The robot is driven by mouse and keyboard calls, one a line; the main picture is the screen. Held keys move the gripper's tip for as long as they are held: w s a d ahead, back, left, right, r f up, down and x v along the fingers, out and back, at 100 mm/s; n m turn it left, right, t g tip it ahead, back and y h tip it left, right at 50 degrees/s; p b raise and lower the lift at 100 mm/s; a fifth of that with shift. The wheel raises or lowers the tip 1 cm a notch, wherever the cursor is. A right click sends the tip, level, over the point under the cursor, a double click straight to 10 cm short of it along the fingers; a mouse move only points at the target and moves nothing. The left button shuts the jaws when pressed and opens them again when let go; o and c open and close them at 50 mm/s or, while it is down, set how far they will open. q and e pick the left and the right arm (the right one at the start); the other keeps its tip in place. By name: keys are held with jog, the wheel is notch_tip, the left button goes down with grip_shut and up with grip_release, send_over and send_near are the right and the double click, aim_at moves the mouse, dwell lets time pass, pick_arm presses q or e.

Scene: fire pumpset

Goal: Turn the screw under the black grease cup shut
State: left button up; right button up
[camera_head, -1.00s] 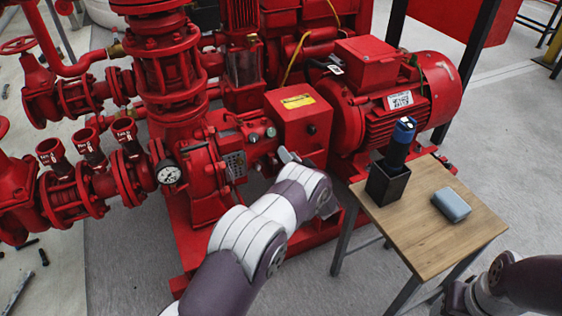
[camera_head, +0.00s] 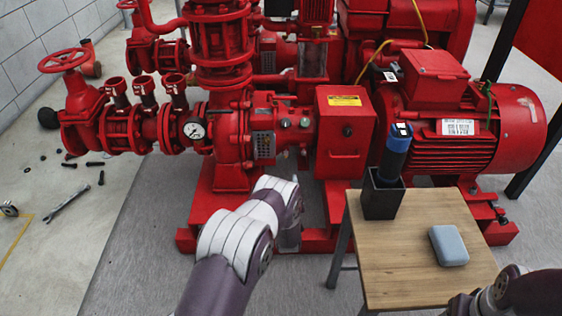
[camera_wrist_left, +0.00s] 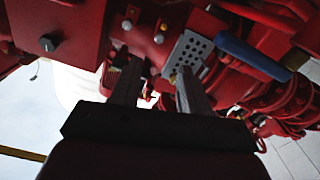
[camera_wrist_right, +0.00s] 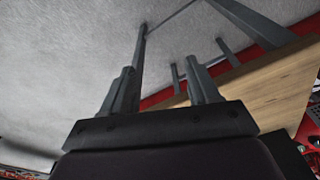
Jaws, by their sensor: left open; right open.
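My left arm reaches toward the red pump's bearing housing (camera_head: 268,130); its gripper is mostly hidden behind my wrist in the head view. In the left wrist view my left gripper (camera_wrist_left: 157,68) is open and empty, its fingers pointing at the housing's underside. Small round fittings (camera_wrist_left: 158,38) with brass parts show just beyond the fingertips. Similar small fittings (camera_head: 304,122) show on the housing in the head view. I cannot tell which is the black grease cup, and its screw is not clearly visible. My right gripper (camera_wrist_right: 160,70) is open and empty, low beside the table.
A wooden table (camera_head: 415,270) holds a black holder (camera_head: 382,200) with a blue-and-black cylinder (camera_head: 397,150) and a grey case (camera_head: 448,245). A red box (camera_head: 340,155) and motor (camera_head: 455,125) stand right of the housing. A wrench (camera_head: 67,203) lies on the floor.

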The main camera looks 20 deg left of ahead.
aim_at(286, 155)
pick_arm(q)
jog(key=shift+n, duration=0.5)
jog(key=b+x, duration=0.8)
jog(key=x, duration=0.4)
jog(key=shift+w+a, duration=0.15)
jog(key=shift+w, duration=0.2)
grip_shut()
